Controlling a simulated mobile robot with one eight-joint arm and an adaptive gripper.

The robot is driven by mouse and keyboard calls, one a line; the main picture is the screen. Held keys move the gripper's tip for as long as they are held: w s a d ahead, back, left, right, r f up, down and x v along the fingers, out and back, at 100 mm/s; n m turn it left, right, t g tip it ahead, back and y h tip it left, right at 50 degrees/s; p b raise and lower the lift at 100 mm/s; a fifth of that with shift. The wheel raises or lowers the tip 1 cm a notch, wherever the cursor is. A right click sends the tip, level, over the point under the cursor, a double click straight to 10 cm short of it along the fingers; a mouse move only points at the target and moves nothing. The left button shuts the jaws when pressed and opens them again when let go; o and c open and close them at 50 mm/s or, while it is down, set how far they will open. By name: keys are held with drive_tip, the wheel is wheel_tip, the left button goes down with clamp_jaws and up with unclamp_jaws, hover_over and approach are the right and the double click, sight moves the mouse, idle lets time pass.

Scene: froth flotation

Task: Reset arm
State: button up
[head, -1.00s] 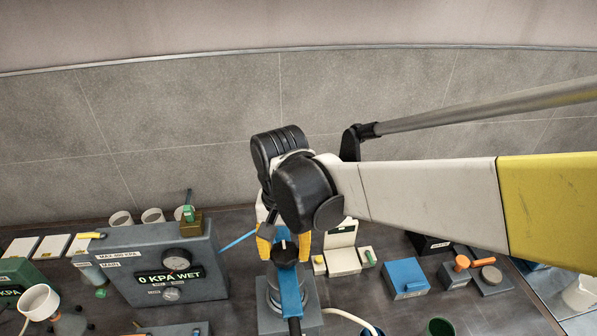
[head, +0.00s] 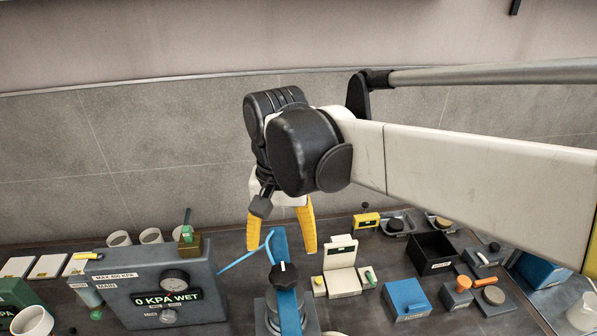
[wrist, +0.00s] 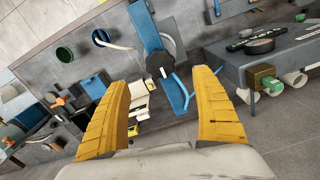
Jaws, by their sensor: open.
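My gripper (head: 281,232) has two yellow fingers, spread apart with nothing between them. In the head view it hangs above the bench, just over and behind the blue upright part (head: 284,270) with a black knob on a grey base. In the wrist view the fingers (wrist: 165,118) stand wide apart, and the blue part (wrist: 160,55) with its dark knob shows beyond them, not touched as far as I can see. My arm reaches in from the right of the head view.
A grey gauge box (head: 160,287) reading "0 KPA WET" stands left. A small white device (head: 341,268), a blue box (head: 407,299) and an open black box (head: 432,252) stand right. White cups (head: 120,239) line the back left. The wall behind is bare.

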drive_tip(key=shift+r, duration=1.2)
